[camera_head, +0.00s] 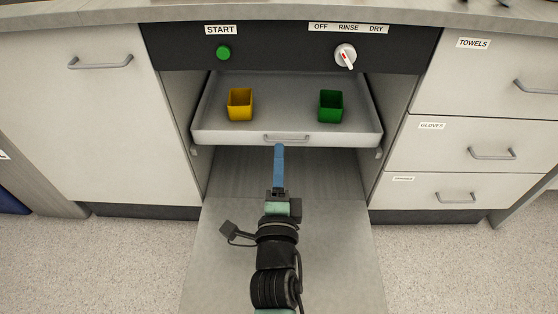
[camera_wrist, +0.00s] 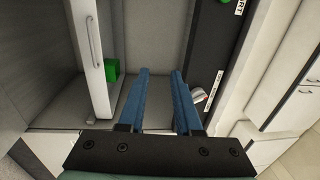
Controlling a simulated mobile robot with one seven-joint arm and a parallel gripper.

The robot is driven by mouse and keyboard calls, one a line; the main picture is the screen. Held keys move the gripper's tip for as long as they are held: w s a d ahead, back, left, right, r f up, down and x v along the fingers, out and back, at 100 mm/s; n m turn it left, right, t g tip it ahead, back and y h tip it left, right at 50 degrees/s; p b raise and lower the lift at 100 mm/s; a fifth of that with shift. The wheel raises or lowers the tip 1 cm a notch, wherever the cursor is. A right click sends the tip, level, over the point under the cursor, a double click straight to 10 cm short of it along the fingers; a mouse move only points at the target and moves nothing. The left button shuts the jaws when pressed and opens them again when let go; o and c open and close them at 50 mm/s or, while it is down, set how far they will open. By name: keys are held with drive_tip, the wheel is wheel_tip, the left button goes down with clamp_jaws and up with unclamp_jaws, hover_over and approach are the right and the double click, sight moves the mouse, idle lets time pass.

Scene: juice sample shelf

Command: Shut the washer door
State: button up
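The washer door (camera_head: 345,260) is folded down open, a grey panel low in front of the washer's opening. A tray (camera_head: 350,136) is pulled out above it, with a handle (camera_head: 287,137) on its front. My gripper (camera_head: 279,147) reaches over the door and appears just below the tray handle in the head view. In the wrist view, its two blue fingers (camera_wrist: 160,73) are apart with nothing between them. The tray front (camera_wrist: 88,62) and its handle (camera_wrist: 93,36) show left of the fingers.
A yellow cup (camera_head: 240,104) and a green cup (camera_head: 331,106) stand in the tray. The black panel above has a green START button (camera_head: 223,53) and a knob (camera_head: 345,56). A cabinet (camera_head: 80,120) is on the left, drawers (camera_head: 470,145) on the right.

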drive_tip(key=shift+o, duration=0.7)
drive_tip(key=s+f+p, duration=0.1)
drive_tip(key=s+p, duration=0.1)
drive_tip(key=s, duration=1.1)
drive_tip(key=shift+f, duration=0.1)
